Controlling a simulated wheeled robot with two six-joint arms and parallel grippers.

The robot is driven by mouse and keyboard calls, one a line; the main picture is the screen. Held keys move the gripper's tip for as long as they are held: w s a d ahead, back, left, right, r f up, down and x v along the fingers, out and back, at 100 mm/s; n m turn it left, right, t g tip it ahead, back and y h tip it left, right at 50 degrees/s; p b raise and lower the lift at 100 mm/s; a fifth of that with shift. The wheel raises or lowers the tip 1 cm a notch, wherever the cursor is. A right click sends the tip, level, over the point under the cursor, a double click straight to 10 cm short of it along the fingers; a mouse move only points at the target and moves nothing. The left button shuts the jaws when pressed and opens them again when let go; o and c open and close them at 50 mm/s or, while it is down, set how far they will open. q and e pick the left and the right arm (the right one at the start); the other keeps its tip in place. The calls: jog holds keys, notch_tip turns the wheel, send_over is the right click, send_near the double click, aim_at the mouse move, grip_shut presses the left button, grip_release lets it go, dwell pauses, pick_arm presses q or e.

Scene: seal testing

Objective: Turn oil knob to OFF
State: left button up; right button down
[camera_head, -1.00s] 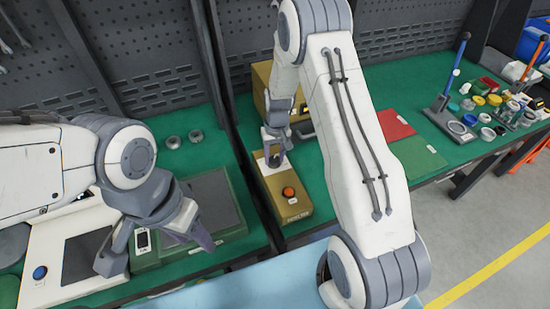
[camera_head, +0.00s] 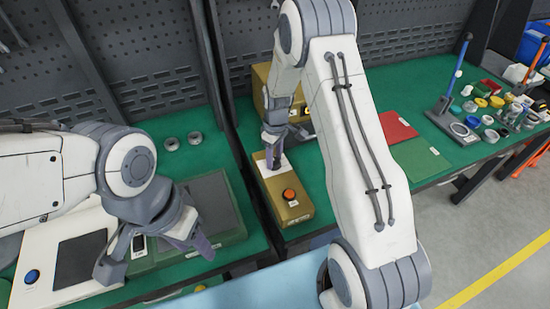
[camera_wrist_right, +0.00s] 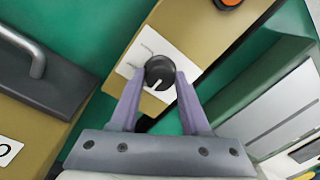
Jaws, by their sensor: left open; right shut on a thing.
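The oil knob (camera_wrist_right: 160,72) is a round black knob with a white pointer line, on a white label plate (camera_wrist_right: 181,45) of a tan box. In the right wrist view its pointer slants toward the lower left. My right gripper (camera_wrist_right: 159,78) is shut on the knob, one finger on each side. In the head view the tan box (camera_head: 297,212) stands on the green bench, and my right gripper (camera_head: 272,150) is at its far end, hiding the knob. My left gripper (camera_head: 155,262) is open and empty, over the left bench.
An orange button (camera_head: 289,194) sits on the near part of the tan box. A larger tan box (camera_head: 262,84) stands behind my right gripper. A red mat (camera_head: 398,127) and a green mat (camera_head: 421,158) lie to the right, with several rings and tools beyond.

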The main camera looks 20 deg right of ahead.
aim_at(275, 159)
dwell(0.5)
jog(key=shift+c, duration=1.9)
grip_release()
notch_tip(275, 159, up, 11)
jog(key=b, duration=0.1)
jog(key=shift+w+d+f+b, duration=0.15)
jog(key=shift+d+f+b, duration=0.1)
jog(key=shift+b, duration=0.1)
jog(key=s+a+r, duration=0.7)
jog(key=s+a, duration=0.6)
jog(key=a, duration=0.1)
jog(key=s+a+r, duration=0.1)
jog(key=s, duration=1.6)
jog(key=shift+a+y, duration=0.3)
